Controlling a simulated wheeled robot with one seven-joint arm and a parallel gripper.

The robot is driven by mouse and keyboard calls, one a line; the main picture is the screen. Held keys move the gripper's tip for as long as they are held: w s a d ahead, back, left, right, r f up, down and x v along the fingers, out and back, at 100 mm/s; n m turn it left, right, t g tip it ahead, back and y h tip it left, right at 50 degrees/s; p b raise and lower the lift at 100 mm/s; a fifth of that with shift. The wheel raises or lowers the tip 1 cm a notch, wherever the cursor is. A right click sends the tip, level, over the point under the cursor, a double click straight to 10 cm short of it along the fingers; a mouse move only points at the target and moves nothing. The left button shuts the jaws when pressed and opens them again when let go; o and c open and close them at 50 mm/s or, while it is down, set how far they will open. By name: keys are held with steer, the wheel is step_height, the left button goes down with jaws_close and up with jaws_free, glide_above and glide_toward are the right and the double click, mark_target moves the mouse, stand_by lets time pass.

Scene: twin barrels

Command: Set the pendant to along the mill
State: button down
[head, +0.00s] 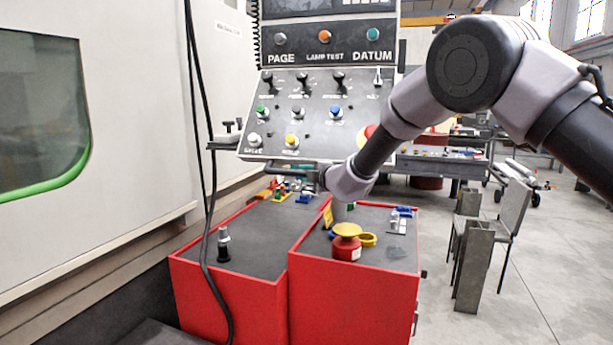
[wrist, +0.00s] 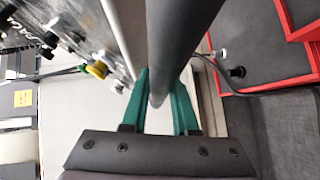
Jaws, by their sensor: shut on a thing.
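The pendant (head: 318,115) is a grey control panel with coloured buttons and switches, with a dark upper part labelled PAGE, LAMP TEST and DATUM. It faces me beside the mill (head: 150,110), a large pale machine with a green-edged window. In the wrist view the pendant's panel (wrist: 60,30) shows at upper left. My gripper (wrist: 160,95) has green fingers shut on a dark round handle bar (wrist: 182,40) at the pendant. In the head view my arm reaches in from the right, and its end is under the panel's lower edge. The grip is hard to make out there.
Two red cabinets (head: 350,300) with dark tops stand below the pendant. They carry a red-and-yellow pot (head: 346,245) and small tools. A black cable (head: 205,230) hangs at the left.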

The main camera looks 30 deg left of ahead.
steer(key=shift+s+a+f, duration=0.25)
steer(key=shift+s+a, duration=0.05)
steer(key=shift+s, duration=0.25)
steer(key=c, duration=0.7)
jaws_free()
steer(key=shift+r, duration=0.1)
steer(key=shift+w, duration=0.1)
steer(key=shift+d+r, duration=0.1)
steer(key=shift+d, duration=0.25)
steer(key=v, duration=1)
